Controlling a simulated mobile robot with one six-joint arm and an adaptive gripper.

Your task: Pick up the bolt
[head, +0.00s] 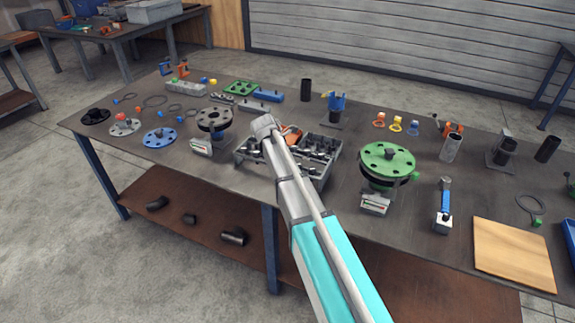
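A grey compartment tray (322,182) sits on the table near its middle. It holds several small dark and metallic parts (316,146) that look like bolts and other hardware, too small to tell apart. I cannot single out one bolt. My arm reaches from the bottom of the head view up over the tray and covers its middle. My gripper does not show; it is hidden behind the end of my arm, so I cannot see its fingers or anything held. An orange item (291,133) shows just right of the arm's end.
A green flange (387,158) on a pipe stands right of the tray, and a dark flange (214,119) stands left. A blue-handled tool (445,202) and a wooden board (513,254) lie at the right. Bare table (185,178) shows at the front left.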

